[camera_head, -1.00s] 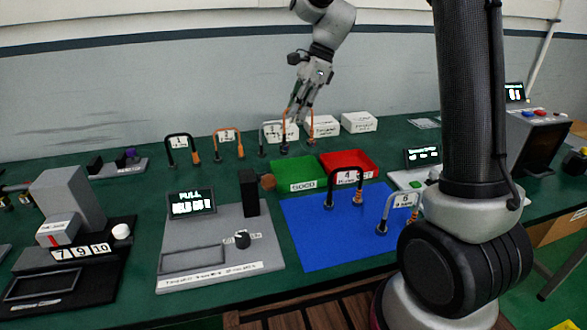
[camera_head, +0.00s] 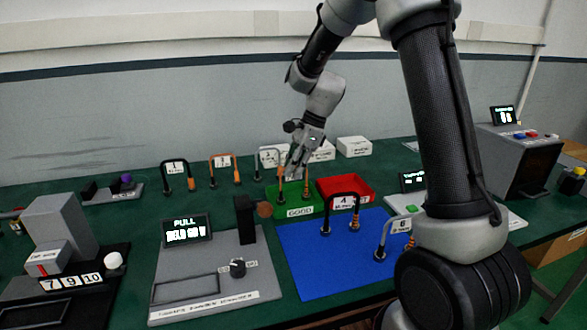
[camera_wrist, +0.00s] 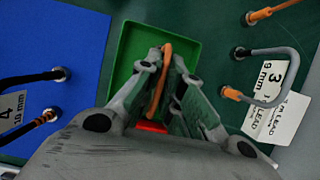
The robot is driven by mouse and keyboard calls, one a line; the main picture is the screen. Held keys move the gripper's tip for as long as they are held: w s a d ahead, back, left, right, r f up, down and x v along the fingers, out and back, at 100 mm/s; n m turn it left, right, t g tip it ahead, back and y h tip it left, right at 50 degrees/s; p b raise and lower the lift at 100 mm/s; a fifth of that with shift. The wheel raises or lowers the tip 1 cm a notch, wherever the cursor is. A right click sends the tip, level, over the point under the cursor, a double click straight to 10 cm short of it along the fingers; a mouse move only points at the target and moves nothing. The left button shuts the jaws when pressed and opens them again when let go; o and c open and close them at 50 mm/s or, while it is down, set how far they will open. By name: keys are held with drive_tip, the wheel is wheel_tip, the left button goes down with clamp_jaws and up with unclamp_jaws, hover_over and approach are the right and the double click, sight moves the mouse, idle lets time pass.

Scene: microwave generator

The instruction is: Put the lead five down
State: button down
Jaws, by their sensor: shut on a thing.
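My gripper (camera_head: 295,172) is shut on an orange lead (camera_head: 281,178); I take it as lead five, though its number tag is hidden. It hangs over the green tray (camera_head: 300,212), which is marked GOOD. I cannot tell whether its lower ends touch the tray floor. In the wrist view the orange lead (camera_wrist: 163,80) stands between the fingers of my gripper (camera_wrist: 160,85), with the green tray (camera_wrist: 195,42) beneath.
The red tray (camera_head: 345,185) is right of the green one. The blue mat (camera_head: 305,262) in front holds lead 4 (camera_head: 343,201) and lead 6 (camera_head: 402,224). Leads 1 (camera_head: 174,167), 2 (camera_head: 222,161) and 3 (camera_head: 270,157) stand behind. White boxes (camera_head: 353,147) are at the back.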

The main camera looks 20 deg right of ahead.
drive_tip(key=shift+f, duration=0.1)
drive_tip(key=c, duration=1.6)
unclamp_jaws()
drive_tip(key=shift+o, duration=0.2)
drive_tip(key=v, duration=1.2)
drive_tip(key=s+d+r+n+t+h, duration=0.1)
drive_tip(key=s+d+r+n, duration=0.25)
drive_tip(key=s, duration=0.35)
drive_tip(key=s+d+n+t+h, duration=0.1)
drive_tip(key=s+d+n, duration=0.2)
drive_tip(key=s+n, duration=0.4)
drive_tip(key=s+d+n+t+h, duration=0.2)
drive_tip(key=s+d+n, duration=0.2)
drive_tip(key=s, duration=1.2)
drive_tip(key=n, duration=0.3)
drive_tip(key=shift+r, duration=0.2)
drive_tip(key=shift+n, duration=0.25)
